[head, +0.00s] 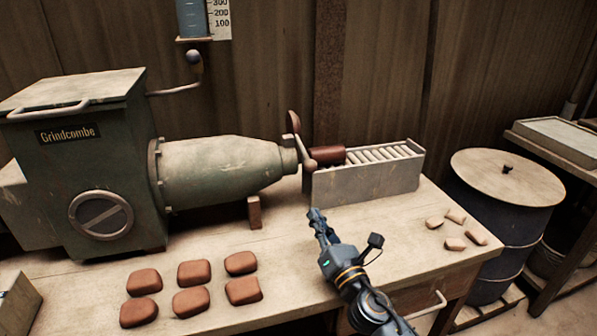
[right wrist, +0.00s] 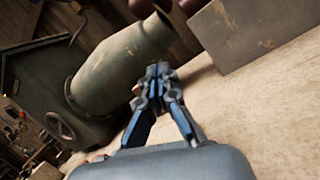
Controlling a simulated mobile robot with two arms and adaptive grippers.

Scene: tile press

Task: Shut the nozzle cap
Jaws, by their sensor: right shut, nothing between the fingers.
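The nozzle (head: 288,158) is the narrow right end of the green tapered barrel. The nozzle cap (head: 293,122) looks like a small reddish-brown disc standing up above the nozzle mouth, with a thin arm running down beside it to a rounded end. It looks swung up, off the mouth. In the right wrist view the nozzle (right wrist: 158,30) shows beyond the fingertips, with a brown round part at the top edge. My right gripper (head: 316,213) is shut and empty, below and in front of the nozzle, apart from it. It also shows in the right wrist view (right wrist: 158,72).
A grey roller tray (head: 370,183) stands right of the nozzle, with a brown clay roll (head: 327,155) at its left end. Several clay tiles (head: 193,273) lie at the front left. Small pale pieces (head: 455,243) lie at the right. A dark barrel (head: 510,220) stands beyond the bench.

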